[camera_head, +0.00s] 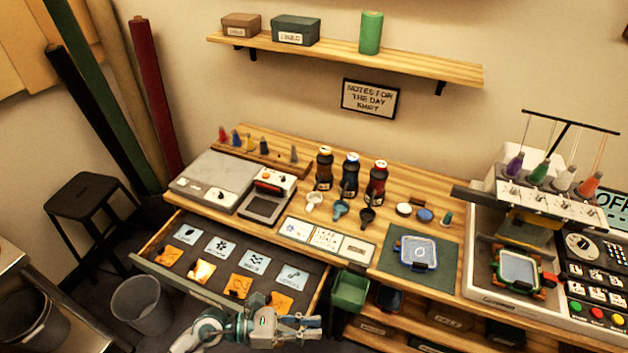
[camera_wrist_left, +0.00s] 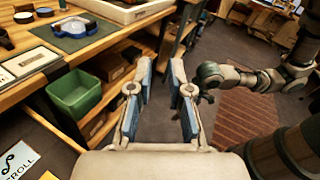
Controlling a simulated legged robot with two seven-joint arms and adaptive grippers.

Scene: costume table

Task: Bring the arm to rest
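My left gripper (camera_head: 312,327) is at the bottom of the head view, in front of the open drawer's right end and below the table top. In the left wrist view its two blue-padded fingers (camera_wrist_left: 162,95) stand apart with nothing between them. It touches nothing that I can see. My right arm (camera_wrist_left: 262,78) shows at the right of the left wrist view, out over the floor.
The open drawer (camera_head: 160,239) holds blue and orange cards. A green bin (camera_head: 350,291) hangs at the table front, right of the left gripper; it also shows in the left wrist view (camera_wrist_left: 76,96). A waste bin (camera_head: 142,304) and a stool (camera_head: 85,196) stand left. Floor is open beyond the fingers.

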